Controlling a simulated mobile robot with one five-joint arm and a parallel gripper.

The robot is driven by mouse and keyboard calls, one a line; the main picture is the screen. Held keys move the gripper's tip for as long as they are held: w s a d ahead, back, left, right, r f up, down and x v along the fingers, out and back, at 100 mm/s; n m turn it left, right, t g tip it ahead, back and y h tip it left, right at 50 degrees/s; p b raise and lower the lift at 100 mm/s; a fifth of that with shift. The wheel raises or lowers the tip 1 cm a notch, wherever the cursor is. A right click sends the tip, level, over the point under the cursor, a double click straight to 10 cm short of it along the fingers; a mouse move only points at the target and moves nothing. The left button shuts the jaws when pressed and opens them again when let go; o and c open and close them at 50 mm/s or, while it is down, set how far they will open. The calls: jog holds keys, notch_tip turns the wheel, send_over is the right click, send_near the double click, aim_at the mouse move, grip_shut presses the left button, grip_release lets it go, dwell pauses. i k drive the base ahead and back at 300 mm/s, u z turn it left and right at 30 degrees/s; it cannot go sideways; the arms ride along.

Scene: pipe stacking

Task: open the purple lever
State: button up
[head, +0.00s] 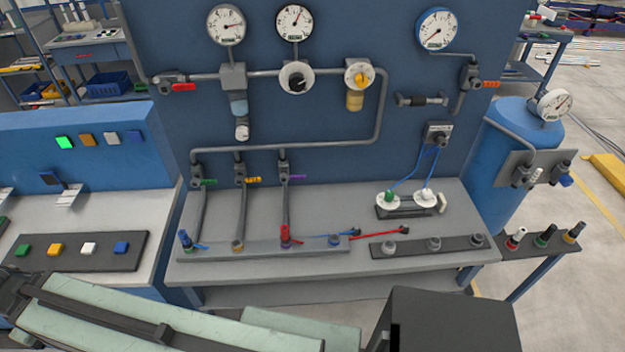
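The purple lever (297,177) is a small handle on a grey valve (283,174) on the lower pipework, at the picture's centre. It points right, across the vertical pipe (286,205) below the valve. That pipe runs down to a red fitting (285,234) on the bench. My pale green and black arm links cross the bottom of the head view, well below and in front of the valve. I cannot make out any gripper fingers. Nothing touches the purple lever.
A green lever (209,182) and a yellow lever (253,180) sit on similar valves to the left. Red (374,234) and blue (335,240) parts lie on the grey bench (335,202). A blue tank (500,170) stands right. Space before the purple lever looks clear.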

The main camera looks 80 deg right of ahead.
aim_at(283, 177)
jog(key=z, duration=2.9)
jog(key=k, duration=0.4)
jog(key=u, duration=2.2)
jog(key=k, duration=0.2)
